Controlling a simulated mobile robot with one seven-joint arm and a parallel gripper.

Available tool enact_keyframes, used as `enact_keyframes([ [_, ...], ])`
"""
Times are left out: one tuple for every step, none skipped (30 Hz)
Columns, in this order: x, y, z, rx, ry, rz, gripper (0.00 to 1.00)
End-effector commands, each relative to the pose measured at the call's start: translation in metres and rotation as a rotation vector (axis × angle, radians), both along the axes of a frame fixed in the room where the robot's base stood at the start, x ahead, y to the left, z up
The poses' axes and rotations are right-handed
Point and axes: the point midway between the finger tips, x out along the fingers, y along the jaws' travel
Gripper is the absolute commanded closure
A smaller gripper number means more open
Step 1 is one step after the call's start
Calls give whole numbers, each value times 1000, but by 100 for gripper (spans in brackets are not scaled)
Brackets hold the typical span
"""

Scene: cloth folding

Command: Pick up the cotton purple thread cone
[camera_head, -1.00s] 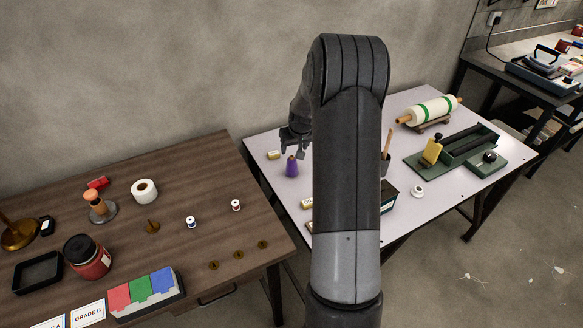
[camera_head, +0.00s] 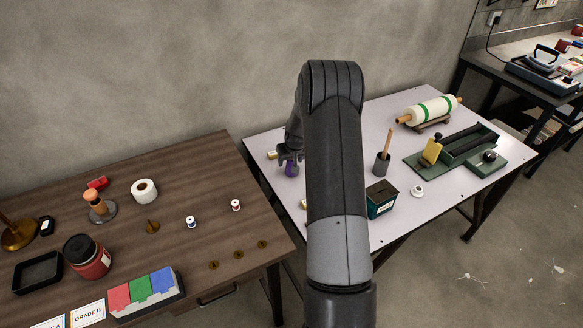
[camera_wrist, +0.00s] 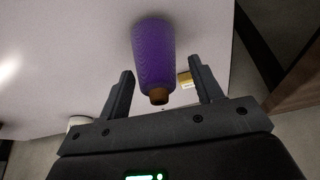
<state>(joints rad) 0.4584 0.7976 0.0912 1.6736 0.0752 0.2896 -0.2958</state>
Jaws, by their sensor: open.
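The purple thread cone (camera_head: 291,170) stands on the light table (camera_head: 335,120), near its left end, partly covered by my gripper in the head view. In the wrist view the purple cone (camera_wrist: 154,55) shows its brown tip pointing toward my gripper, in line with the gap between the fingers. My gripper (camera_head: 289,156) is at the cone's upper part in the head view. In the wrist view my gripper (camera_wrist: 160,82) is open, with one finger left and one right of the cone's tip. Visible gaps separate both fingers from the cone.
A small yellowish block (camera_head: 271,155) lies left of the cone; another labelled block (camera_wrist: 185,80) shows beside the right finger. A dark green box (camera_head: 381,198), a cup with a stick (camera_head: 382,165) and a green tray (camera_head: 445,160) stand to the right. The brown table (camera_head: 190,250) is at left.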

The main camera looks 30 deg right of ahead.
Motion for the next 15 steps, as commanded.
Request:
enact_keyframes([
  [0, 0, 0, 0, 0, 0, 40],
  [0, 0, 0, 0, 0, 0, 40],
  [0, 0, 0, 0, 0, 0, 40],
  [0, 0, 0, 0, 0, 0, 40],
  [0, 0, 0, 0, 0, 0, 42],
  [0, 0, 0, 0, 0, 0, 45],
  [0, 0, 0, 0, 0, 0, 48],
  [0, 0, 0, 0, 0, 0, 50],
  [0, 0, 0, 0, 0, 0, 54],
  [0, 0, 0, 0, 0, 0, 56],
  [0, 0, 0, 0, 0, 0, 58],
  [0, 0, 0, 0, 0, 0, 62],
  [0, 0, 0, 0, 0, 0, 64],
  [0, 0, 0, 0, 0, 0, 67],
  [0, 0, 0, 0, 0, 0, 70],
])
